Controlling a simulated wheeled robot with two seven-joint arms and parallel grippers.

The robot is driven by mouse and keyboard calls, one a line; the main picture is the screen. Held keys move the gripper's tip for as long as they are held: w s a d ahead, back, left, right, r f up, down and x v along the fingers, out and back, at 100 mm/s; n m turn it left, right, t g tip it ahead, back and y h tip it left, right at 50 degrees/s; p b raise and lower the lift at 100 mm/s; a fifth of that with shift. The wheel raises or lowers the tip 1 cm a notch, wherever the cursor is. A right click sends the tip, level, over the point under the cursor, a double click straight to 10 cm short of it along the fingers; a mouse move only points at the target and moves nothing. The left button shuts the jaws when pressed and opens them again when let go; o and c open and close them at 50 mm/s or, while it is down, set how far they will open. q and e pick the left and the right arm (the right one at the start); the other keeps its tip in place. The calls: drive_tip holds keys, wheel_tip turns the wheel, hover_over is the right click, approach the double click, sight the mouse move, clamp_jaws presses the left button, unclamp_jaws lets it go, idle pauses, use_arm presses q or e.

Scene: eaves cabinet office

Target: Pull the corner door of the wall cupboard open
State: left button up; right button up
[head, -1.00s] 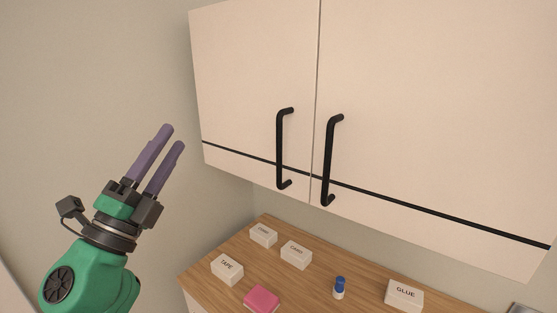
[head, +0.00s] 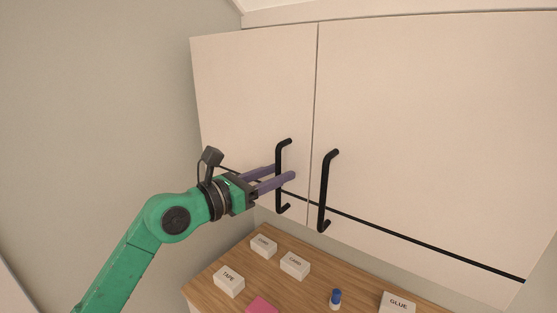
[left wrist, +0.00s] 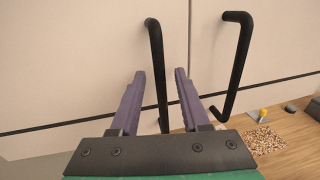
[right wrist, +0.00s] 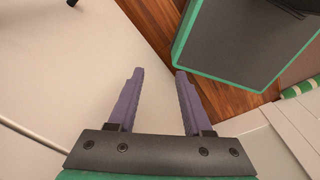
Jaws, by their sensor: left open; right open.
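The wall cupboard's corner door (head: 250,100) is the left one, beside the wall corner, and it looks closed. Its black bar handle (head: 281,150) is upright near the door's right edge. My left gripper (head: 284,172) is at this handle, open, with its purple fingers on either side of the bar. In the left wrist view the handle (left wrist: 156,50) runs between the fingertips, with a gap to the right finger; whether the left finger touches it I cannot tell. My right gripper (right wrist: 159,72) is open and empty in the right wrist view, away from the cupboard.
The right door (head: 430,120) has its own black handle (head: 327,190) close by. Below, a wooden counter (head: 225,262) holds white boxes, including TAPE (head: 229,281) and GLUE (head: 398,303), a pink block (head: 262,306) and a blue-capped bottle (head: 335,299).

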use_arm(q)
drive_tip(key=shift+w+d, duration=0.3)
drive_tip(key=shift+d, duration=0.1)
drive_tip(key=shift+c, duration=0.3)
drive_tip(key=shift+a, duration=0.1)
clamp_jaws()
idle(0.8)
